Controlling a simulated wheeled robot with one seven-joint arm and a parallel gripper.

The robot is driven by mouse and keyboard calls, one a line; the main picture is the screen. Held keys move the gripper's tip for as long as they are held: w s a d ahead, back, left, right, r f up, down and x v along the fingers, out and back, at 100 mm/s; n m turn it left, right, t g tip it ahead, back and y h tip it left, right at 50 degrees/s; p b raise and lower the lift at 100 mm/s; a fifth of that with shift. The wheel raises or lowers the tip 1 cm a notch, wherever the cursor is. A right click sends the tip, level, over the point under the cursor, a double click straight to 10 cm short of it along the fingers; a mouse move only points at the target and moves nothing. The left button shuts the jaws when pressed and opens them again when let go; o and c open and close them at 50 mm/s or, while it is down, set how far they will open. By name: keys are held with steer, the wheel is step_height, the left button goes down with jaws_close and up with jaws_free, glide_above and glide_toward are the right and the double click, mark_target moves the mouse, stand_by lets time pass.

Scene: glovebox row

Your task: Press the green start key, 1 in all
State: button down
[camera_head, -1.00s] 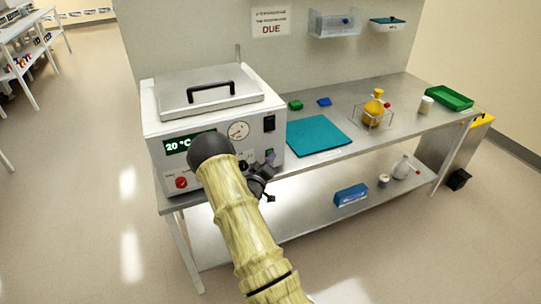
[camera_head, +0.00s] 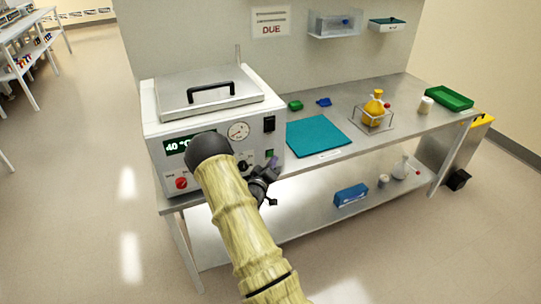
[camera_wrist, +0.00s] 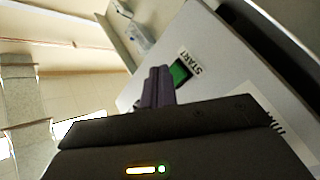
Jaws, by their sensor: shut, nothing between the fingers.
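The green start key (camera_head: 269,153) is on the front panel of the white bath unit (camera_head: 155,130), at its lower right. In the wrist view the green key (camera_wrist: 180,72) sits beside a START label on the pale panel. My gripper (camera_head: 271,163) is shut and empty, with its fingertips just in front of and below the key. In the wrist view the purple-grey fingertips (camera_wrist: 158,80) are close beside the key and cover part of its edge. I cannot tell whether they touch it. The unit's display (camera_head: 176,147) reads 40 °C, partly hidden by my arm.
A red knob (camera_head: 181,183), a dark knob (camera_head: 243,166), a gauge (camera_head: 238,131) and a black switch (camera_head: 269,124) share the panel. A teal mat (camera_head: 318,135) and a yellow flask (camera_head: 374,107) in a clear holder stand on the bench to the right.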

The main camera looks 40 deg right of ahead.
steer(key=shift+s+a, duration=0.2)
steer(key=shift+s, duration=0.6)
steer(key=shift+s+a, duration=0.2)
steer(key=shift+s, duration=0.6)
steer(key=shift+s+a, duration=0.2)
steer(key=shift+s, duration=0.6)
steer(key=shift+r, duration=0.1)
